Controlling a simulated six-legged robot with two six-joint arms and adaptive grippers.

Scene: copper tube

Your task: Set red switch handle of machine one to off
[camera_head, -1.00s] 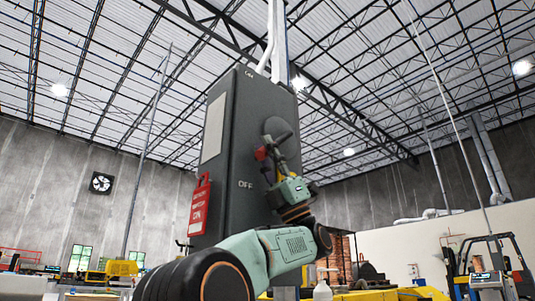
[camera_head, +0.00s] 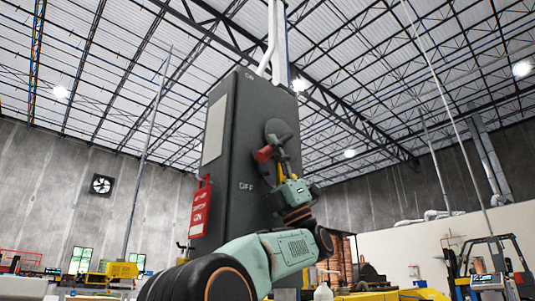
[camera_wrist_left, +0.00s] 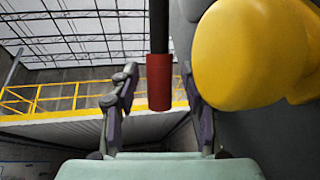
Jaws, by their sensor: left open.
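The dark grey machine cabinet (camera_head: 232,165) stands in the middle of the head view, with an "OFF" label (camera_head: 247,187) on its front face. The red switch handle (camera_head: 263,154) is near a dark round plate (camera_head: 278,132) on that face. My left gripper (camera_head: 278,160) is at the handle, below the plate. In the left wrist view the red grip (camera_wrist_left: 159,82) hangs from a black rod, between the two spread fingers of my left gripper (camera_wrist_left: 159,75), with gaps on both sides. A large yellow rounded part (camera_wrist_left: 245,55) is beside the right finger. My right gripper is not visible.
A red tag (camera_head: 200,208) hangs at the cabinet's left side. A yellow railing (camera_wrist_left: 60,98) shows behind in the left wrist view. A forklift (camera_head: 490,265) stands far right. The air left of the cabinet looks clear.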

